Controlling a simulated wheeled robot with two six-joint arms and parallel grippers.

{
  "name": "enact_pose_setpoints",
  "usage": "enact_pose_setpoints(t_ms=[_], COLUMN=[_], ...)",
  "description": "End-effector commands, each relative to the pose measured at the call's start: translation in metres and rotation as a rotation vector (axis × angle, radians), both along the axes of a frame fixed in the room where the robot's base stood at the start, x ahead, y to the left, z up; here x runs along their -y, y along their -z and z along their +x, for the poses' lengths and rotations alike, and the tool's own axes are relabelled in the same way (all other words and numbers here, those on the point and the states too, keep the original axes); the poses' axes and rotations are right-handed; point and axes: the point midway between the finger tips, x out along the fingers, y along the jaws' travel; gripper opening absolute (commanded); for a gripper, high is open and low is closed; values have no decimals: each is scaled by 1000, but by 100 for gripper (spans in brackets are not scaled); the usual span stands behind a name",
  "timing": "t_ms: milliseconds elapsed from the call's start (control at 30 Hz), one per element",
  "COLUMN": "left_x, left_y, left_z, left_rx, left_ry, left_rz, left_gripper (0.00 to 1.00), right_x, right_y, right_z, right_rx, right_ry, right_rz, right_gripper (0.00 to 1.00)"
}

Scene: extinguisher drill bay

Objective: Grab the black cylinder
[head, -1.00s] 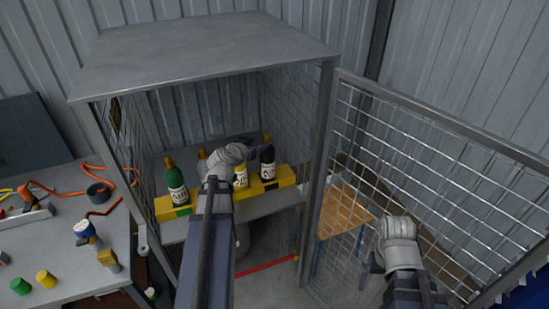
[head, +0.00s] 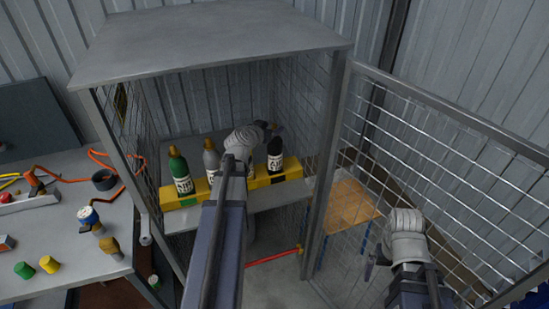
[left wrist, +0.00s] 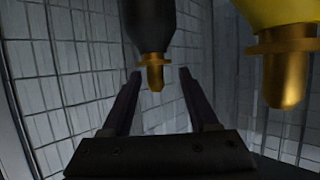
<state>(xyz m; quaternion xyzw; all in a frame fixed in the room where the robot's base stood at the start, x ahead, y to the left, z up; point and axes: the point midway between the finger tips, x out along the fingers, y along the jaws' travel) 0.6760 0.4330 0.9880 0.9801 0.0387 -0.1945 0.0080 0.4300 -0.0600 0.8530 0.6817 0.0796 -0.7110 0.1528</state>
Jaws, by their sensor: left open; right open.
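The black cylinder (head: 274,158) stands upright at the right end of a yellow rack (head: 290,172) inside the mesh cage. My left gripper (head: 272,128) is open at the top of the black cylinder, reaching in over the rack. In the left wrist view the black cylinder (left wrist: 152,22) appears inverted, its brass valve pointing down between the two open fingers (left wrist: 160,74), with nothing gripped. A yellow cylinder (left wrist: 280,12) is close beside it on the right in that view. My right gripper (head: 374,262) is open and empty in front of the mesh door.
A green cylinder (head: 179,170) and a grey cylinder (head: 211,158) share the rack. The cage roof (head: 215,40) is above my left arm, and the open mesh door (head: 440,160) stands at right. A workbench (head: 70,240) with loose parts is at left.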

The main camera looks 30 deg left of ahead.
Motion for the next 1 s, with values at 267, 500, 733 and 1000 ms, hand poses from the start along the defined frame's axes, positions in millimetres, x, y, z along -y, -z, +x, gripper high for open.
enact_pose_setpoints(t_ms=[267, 500, 733, 1000], left_x=[2, 2, 2, 2], left_y=[18, 17, 17, 17], left_z=[39, 41, 41, 41], left_rx=[0, 0, 0, 0], left_ry=[2, 0, 0, 0], left_rz=[1, 1, 1, 1], left_gripper=[60, 60, 39, 8], right_x=[0, 0, 0, 0], right_y=[18, 17, 17, 17], right_z=[0, 0, 0, 0], right_rx=[0, 0, 0, 0], right_ry=[0, 0, 0, 0], right_rz=[0, 0, 0, 0], right_gripper=[100, 100, 100, 100])
